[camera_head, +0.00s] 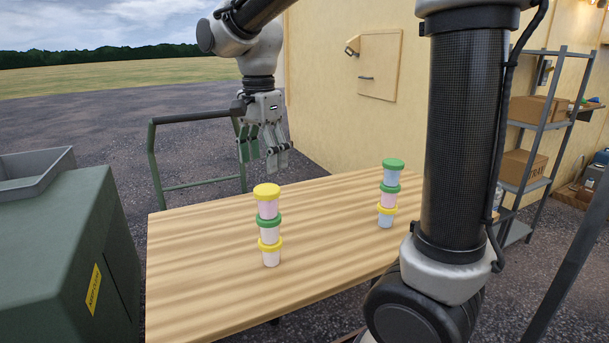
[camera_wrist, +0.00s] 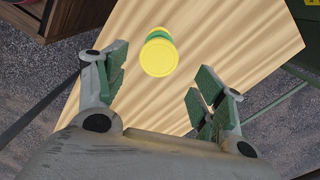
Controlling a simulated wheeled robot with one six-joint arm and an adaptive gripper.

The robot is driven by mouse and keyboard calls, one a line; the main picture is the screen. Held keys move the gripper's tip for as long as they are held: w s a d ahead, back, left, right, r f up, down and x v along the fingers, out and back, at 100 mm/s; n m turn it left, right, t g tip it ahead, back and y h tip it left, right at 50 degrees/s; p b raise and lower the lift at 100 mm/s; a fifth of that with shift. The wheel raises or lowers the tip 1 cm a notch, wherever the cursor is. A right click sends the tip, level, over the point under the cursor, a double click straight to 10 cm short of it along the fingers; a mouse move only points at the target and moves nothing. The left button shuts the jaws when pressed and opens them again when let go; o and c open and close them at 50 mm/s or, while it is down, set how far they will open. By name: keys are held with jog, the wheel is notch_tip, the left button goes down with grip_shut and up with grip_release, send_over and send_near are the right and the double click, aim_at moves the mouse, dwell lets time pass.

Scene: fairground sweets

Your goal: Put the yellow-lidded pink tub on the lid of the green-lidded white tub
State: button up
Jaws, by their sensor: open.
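The yellow-lidded pink tub (camera_head: 267,207) is the top of a three-tub stack on the wooden table. It stands upright on the lid of the green-lidded white tub (camera_head: 269,233). My gripper (camera_head: 262,160) is open and empty, above the stack and apart from it. In the wrist view, the yellow lid (camera_wrist: 159,58) lies beyond my open fingers (camera_wrist: 158,90), slightly above the middle of the gap. A green lid (camera_wrist: 158,34) shows partly behind it; the white tub's body is hidden there.
A yellow-lidded white tub (camera_head: 271,256) is the bottom of this stack. A second stack holds a green-lidded blue tub (camera_head: 391,176), a green-lidded pink tub (camera_head: 388,199) and a yellow-lidded blue tub (camera_head: 385,220). The wooden table (camera_head: 200,285) is clear around both. A green bin (camera_head: 50,255) stands left.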

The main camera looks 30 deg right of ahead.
jog(key=s+d+f+n+t, duration=0.1)
jog(key=s+d+n+t, duration=0.3)
jog(key=s+d+n, duration=0.9)
jog(key=s+d, duration=0.2)
jog(key=s, duration=0.3)
jog(key=shift+s+d+f, duration=0.2)
jog(key=shift+s+f, duration=0.15)
jog(key=shift+s, duration=0.05)
